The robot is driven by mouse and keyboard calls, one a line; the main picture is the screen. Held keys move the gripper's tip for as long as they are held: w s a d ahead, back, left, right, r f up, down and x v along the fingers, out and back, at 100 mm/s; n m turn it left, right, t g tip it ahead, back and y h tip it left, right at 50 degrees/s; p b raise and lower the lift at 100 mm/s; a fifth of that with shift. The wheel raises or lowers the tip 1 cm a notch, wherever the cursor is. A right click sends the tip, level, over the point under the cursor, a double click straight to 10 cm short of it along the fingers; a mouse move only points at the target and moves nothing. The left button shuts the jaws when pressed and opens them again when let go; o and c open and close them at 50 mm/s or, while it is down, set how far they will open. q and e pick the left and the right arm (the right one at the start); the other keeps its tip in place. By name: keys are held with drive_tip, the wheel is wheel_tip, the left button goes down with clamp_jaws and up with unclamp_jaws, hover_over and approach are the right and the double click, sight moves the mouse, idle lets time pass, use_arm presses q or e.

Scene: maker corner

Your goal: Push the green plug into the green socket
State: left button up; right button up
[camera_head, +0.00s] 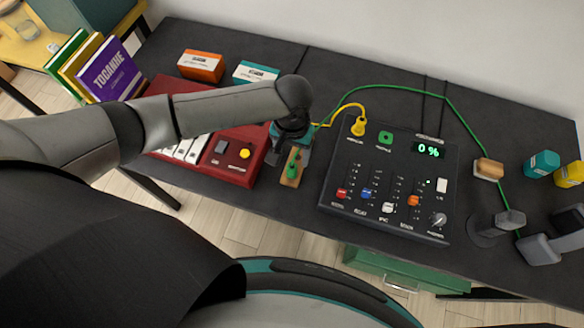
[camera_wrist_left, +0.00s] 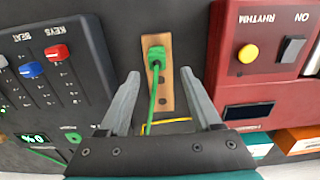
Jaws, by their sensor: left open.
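The green plug (camera_head: 293,169) stands in a small wooden holder (camera_head: 291,181) between the red machine and the black mixer. In the left wrist view the plug (camera_wrist_left: 157,56) sits at the far end of the holder (camera_wrist_left: 165,92), its green cable running back toward me. My left gripper (camera_head: 288,157) is open above the holder. In the wrist view its fingertips (camera_wrist_left: 160,75) are apart on either side of the holder, with nothing held. The green socket (camera_head: 386,137) is on the mixer's upper part, beside the yellow plug, and looks empty. My right gripper is not in view.
The black mixer (camera_head: 334,203) has sliders and a 0 % display (camera_head: 429,150). A yellow plug (camera_head: 358,127) sits in it. The green cable (camera_head: 446,91) arcs behind it to a cable block (camera_head: 488,169). The red machine (camera_head: 238,175) borders the holder on the left.

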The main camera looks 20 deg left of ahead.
sight(292, 167)
use_arm(q)
drive_tip(key=f, duration=0.2)
drive_tip(key=s+f+b, duration=0.1)
drive_tip(key=f, duration=0.2)
drive_tip(key=shift+d+f, duration=0.15)
drive_tip(key=shift+c, duration=0.3)
clamp_jaws()
